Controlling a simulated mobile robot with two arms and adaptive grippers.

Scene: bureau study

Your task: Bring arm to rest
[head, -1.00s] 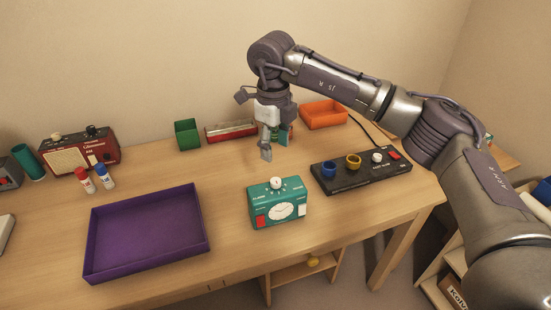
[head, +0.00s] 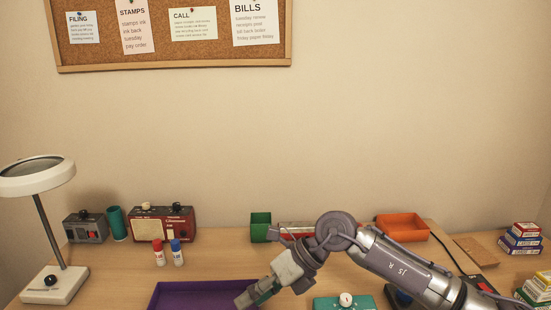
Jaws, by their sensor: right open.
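My right arm comes in from the lower right, and its right gripper (head: 257,291) points down and to the left, over the right end of the purple tray (head: 200,286). The gripper is open, and I see nothing held in it. The teal timer box (head: 328,303) with a cream knob stands at the bottom edge, right of the gripper, and is mostly cut off. My left gripper is not in view.
A white lamp (head: 37,172) stands at the left. A red radio (head: 182,220), two small bottles, a green box (head: 260,227) and an orange tray (head: 403,227) stand along the back. Small boxes (head: 521,237) are stacked at the right. A corkboard (head: 170,62) hangs above.

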